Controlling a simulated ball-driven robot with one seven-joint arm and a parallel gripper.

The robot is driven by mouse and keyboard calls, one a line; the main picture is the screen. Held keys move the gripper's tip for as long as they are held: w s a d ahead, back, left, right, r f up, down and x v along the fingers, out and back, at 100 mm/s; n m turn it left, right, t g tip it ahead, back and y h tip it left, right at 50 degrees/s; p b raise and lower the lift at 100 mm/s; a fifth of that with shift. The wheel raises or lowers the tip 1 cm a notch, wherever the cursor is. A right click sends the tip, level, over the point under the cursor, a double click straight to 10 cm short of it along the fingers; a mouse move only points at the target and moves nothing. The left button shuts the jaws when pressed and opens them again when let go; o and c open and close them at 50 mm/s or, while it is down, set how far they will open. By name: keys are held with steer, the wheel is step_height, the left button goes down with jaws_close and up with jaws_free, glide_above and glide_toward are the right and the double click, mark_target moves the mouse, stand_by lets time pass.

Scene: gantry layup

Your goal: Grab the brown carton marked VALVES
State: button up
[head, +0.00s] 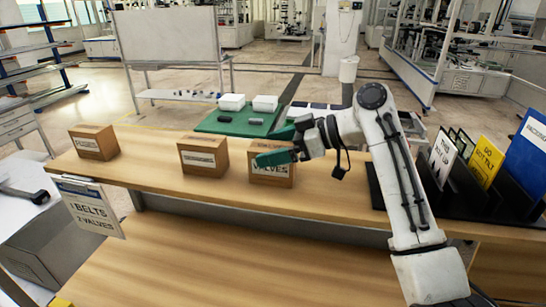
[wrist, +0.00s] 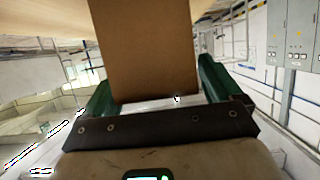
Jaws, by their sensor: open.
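The brown carton marked VALVES (head: 271,177) stands upright on the wooden shelf, the rightmost of three cartons. My gripper (head: 268,147) is open at its top, with one green finger in front of the carton's upper face and the other behind it. The finger covers part of the carton's upper front. In the wrist view, a brown carton face (wrist: 150,50) lies between the two spread green fingers of my gripper (wrist: 155,78), with a gap on the right side; contact on the left cannot be told.
Two other brown cartons, one at far left (head: 93,143) and one in the middle (head: 203,157), share the shelf (head: 330,190). A green mat (head: 225,122) with white boxes lies behind. A black rack (head: 377,188) with signs stands right. A clipboard (head: 92,207) lists BELTS and VALVES.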

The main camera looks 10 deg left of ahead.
steer(key=shift+a+f, duration=0.15)
steer(key=shift+a, duration=0.1)
steer(key=shift+c, duration=0.2)
steer(key=c, duration=1.1)
steer(key=shift+c, duration=0.5)
steer(key=shift+r, duration=0.2)
